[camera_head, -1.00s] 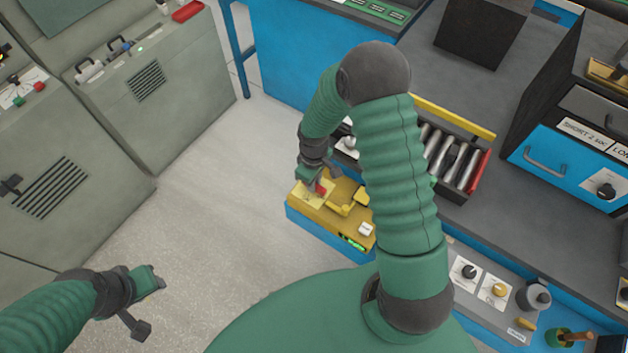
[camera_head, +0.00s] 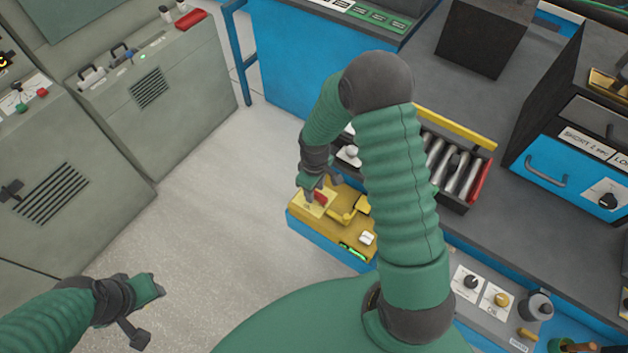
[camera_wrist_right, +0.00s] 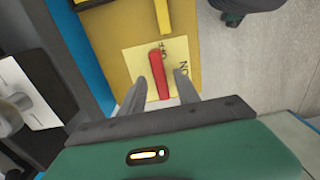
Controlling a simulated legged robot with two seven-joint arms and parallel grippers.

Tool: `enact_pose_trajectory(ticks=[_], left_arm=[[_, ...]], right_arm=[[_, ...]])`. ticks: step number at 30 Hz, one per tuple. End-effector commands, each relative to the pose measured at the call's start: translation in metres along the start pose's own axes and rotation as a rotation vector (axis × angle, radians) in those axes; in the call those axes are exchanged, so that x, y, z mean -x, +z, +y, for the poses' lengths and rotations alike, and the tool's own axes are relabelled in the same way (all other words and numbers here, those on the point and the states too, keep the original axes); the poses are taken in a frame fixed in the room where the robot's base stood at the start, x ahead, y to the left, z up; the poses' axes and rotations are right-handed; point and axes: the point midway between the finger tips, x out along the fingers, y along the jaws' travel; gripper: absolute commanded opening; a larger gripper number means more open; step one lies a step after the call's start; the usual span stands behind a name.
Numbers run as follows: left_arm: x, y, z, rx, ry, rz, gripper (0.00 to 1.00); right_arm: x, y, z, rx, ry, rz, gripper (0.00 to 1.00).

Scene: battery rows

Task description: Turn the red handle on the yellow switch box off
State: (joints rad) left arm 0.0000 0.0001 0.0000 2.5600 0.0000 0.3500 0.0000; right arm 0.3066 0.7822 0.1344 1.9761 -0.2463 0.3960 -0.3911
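The yellow switch box (camera_head: 328,222) sits on a blue base at the left end of the workbench. Its red handle (camera_head: 320,196) stands over a pale label plate, and my right gripper (camera_head: 314,192) is right at it. In the right wrist view the red handle (camera_wrist_right: 158,75) lies between the two grey fingers of my right gripper (camera_wrist_right: 160,90). Gaps show on both sides of the handle, so the fingers look open around it. The label (camera_wrist_right: 135,62) shows "ON" at its right. My left gripper (camera_head: 145,305) hangs over the floor, away from the box; its finger opening is unclear.
A yellow lever (camera_head: 352,212) and a white button (camera_head: 367,238) are on the same box, close to the red handle. A tray of metal cylinders (camera_head: 455,165) stands behind my right arm. Grey cabinets (camera_head: 150,85) stand at the left, with open floor between.

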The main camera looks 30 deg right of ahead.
Motion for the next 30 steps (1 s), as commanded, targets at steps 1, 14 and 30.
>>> enact_pose_trajectory(ticks=[1, 14, 30], left_arm=[[0.001, 0.000, 0.000, 0.000, 0.000, 0.000, 0.36], [0.006, -0.002, 0.000, 0.000, 0.000, 0.000, 0.36], [0.007, -0.002, 0.000, 0.000, 0.000, 0.000, 0.36]], right_arm=[[0.008, -0.001, 0.001, -0.001, 0.002, 0.004, 0.38], [0.125, -0.003, 0.002, 0.000, 0.004, 0.005, 0.38], [0.163, -0.002, 0.001, 0.001, 0.000, 0.000, 0.38]])
